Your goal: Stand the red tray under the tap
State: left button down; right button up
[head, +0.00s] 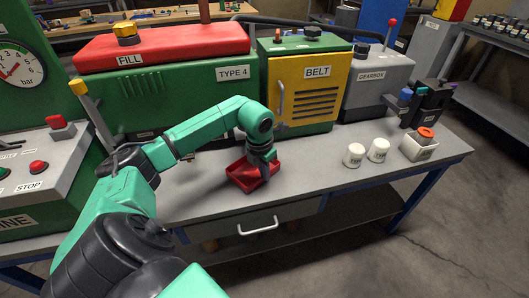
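The small open red tray (240,178) is on the grey workbench, in front of the green and yellow machine. My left arm reaches in from the lower left. My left gripper (264,162) points down at the tray's right part and covers some of it. The fingertips are small and dark, so I cannot tell whether they are closed on the tray wall or open. Whether the tray rests fully on the bench is also unclear. I cannot make out a tap for certain. My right gripper is not in view.
Two white containers (354,155) and a white box with an orange top (419,146) stand on the bench at right. A grey gearbox (375,82) and yellow BELT panel (305,88) line the back. The bench front (300,180) is clear right of the tray.

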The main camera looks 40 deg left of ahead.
pick_arm(q)
jog(key=c, duration=1)
grip_release()
jog(key=r, duration=0.4)
jog(key=s+r, duration=0.1)
jog(key=r, duration=0.9)
jog(key=shift+s+a+r, duration=0.1)
jog(key=shift+s+r, duration=0.1)
jog(key=shift+s, duration=0.2)
